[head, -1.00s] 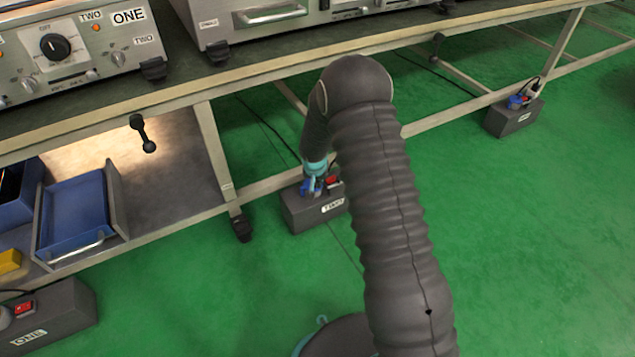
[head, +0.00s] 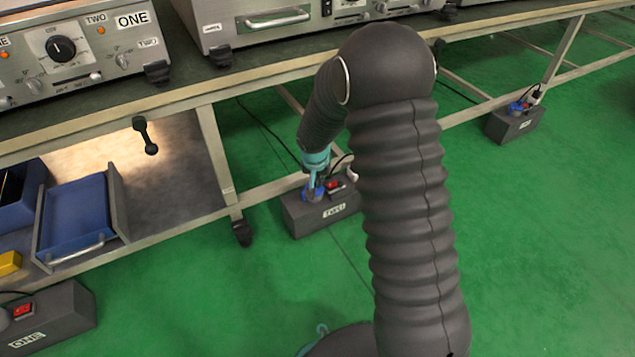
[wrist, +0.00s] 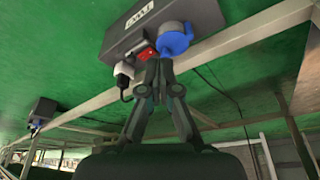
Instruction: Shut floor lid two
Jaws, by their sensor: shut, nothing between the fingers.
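The floor box labelled TWO (head: 334,211) stands on the green floor under the bench. It also shows at the top of the wrist view (wrist: 135,33), upside down. Its round blue lid (wrist: 174,38) sits beside a red switch (wrist: 147,53); whether the lid is fully down I cannot tell. The lid also shows small in the head view (head: 312,196). My gripper (wrist: 158,68) is shut and empty, its fingertips at the near edge of the lid and switch; contact is unclear. In the head view my gripper (head: 312,184) is over the lid and partly hides it.
A white plug with a black cable (wrist: 124,72) sits beside the switch. Bench rails and a leg (head: 215,150) stand close around the box. Box ONE (head: 45,315) is at lower left, and another box (head: 515,122) stands farther right. Open floor lies in front.

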